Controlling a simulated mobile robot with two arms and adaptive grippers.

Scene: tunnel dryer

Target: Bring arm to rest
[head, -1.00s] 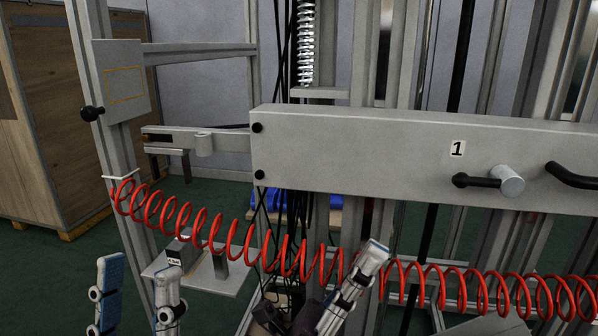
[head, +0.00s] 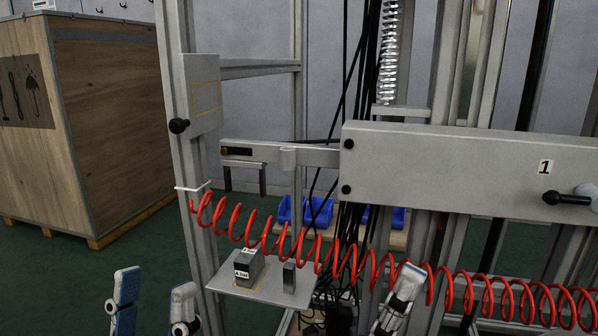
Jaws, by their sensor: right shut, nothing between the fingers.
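My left gripper (head: 155,287) is at the bottom left of the head view. Its two fingers, one with a blue pad, stand apart with nothing between them. My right gripper (head: 408,274) is at the bottom, right of the middle. Its fingers are together and hold nothing that shows. They point up and overlap the red coiled hose (head: 340,262) in the picture; whether they touch it cannot be told. The rest of both arms is mostly out of view.
A small shelf (head: 262,288) with a grey labelled block (head: 249,264) stands between the grippers. A wooden crate (head: 110,120) is at the left. Blue bins (head: 318,210) lie behind the frame.

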